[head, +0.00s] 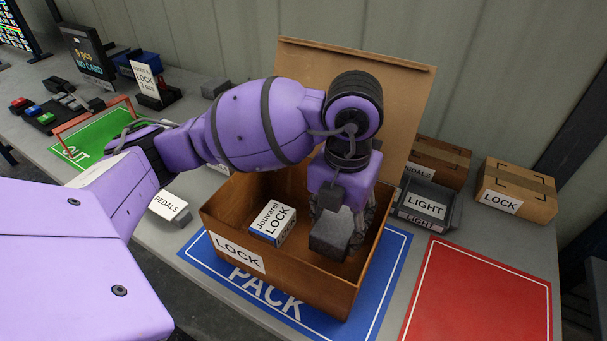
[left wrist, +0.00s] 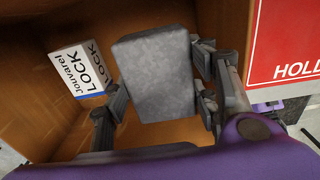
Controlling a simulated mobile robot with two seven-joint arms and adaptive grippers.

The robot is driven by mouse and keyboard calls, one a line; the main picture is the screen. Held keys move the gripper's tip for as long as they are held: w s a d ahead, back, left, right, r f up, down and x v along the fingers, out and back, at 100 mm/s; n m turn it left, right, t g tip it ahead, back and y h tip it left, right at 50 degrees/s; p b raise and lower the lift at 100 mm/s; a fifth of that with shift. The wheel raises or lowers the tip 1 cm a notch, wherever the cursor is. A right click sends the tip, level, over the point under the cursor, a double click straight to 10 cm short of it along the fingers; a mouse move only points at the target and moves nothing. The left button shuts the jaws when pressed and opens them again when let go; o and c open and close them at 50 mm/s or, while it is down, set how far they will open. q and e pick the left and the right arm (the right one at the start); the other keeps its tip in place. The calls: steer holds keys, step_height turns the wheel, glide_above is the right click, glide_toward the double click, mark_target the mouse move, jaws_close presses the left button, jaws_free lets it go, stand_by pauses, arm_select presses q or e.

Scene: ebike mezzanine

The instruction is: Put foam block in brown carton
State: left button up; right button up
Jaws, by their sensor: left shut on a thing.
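The brown carton (head: 285,281) stands open on the blue PACK mat, its lid raised at the back and a LOCK label on its front. My left gripper (head: 338,222) reaches down into the carton's right side and is shut on a grey foam block (head: 331,236). In the left wrist view the foam block (left wrist: 157,76) sits between the two fingers (left wrist: 160,95), with the carton's inside around and below it. I cannot tell whether the block touches the carton floor. My right gripper is not in view.
A white and blue Jouvarel LOCK box (head: 272,222) lies in the carton, left of the block. A LIGHT bin (head: 425,207) and closed LOCK carton (head: 515,190) stand to the right.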

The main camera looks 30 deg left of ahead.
mark_target(339, 221)
arm_select(q)
step_height(339, 221, down, 8)
steer(key=shift+w+f, duration=0.1)
steer(key=shift+f, duration=0.05)
stand_by(0.3)
steer(key=shift+f, duration=0.15)
steer(key=o, duration=1)
steer(key=shift+o, duration=0.2)
step_height(339, 221, up, 12)
steer(key=shift+r, duration=0.2)
